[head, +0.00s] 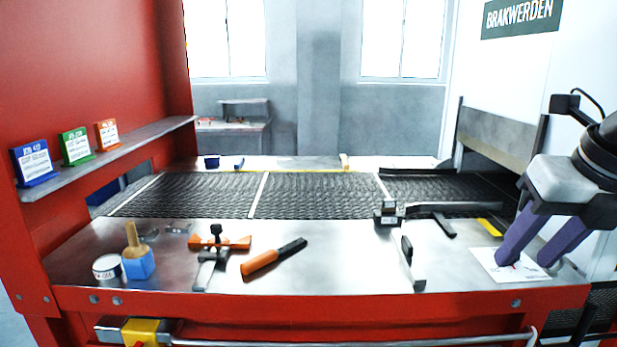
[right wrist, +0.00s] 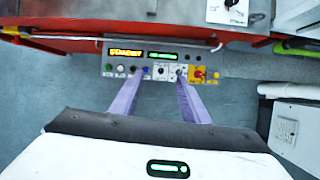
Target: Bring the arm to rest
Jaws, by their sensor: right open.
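My right gripper (head: 526,257) comes in from the right edge of the head view, its two purple fingers pointing down and left. In the picture the fingertips overlap a white card (head: 488,262) on the right end of the steel bench (head: 340,265); I cannot tell their height. In the right wrist view the gripper (right wrist: 160,78) has its fingers apart and nothing held between them. Beyond the fingertips is a control panel (right wrist: 152,62) with lit displays, buttons and a yellow-backed red knob. My left gripper is not in view.
A mesh belt (head: 315,195) runs behind the bench. On the bench are an orange-handled tool (head: 262,262), an orange clamp-like tool (head: 235,243), a blue block with a wooden handle (head: 138,262) and a white round tin (head: 107,267).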

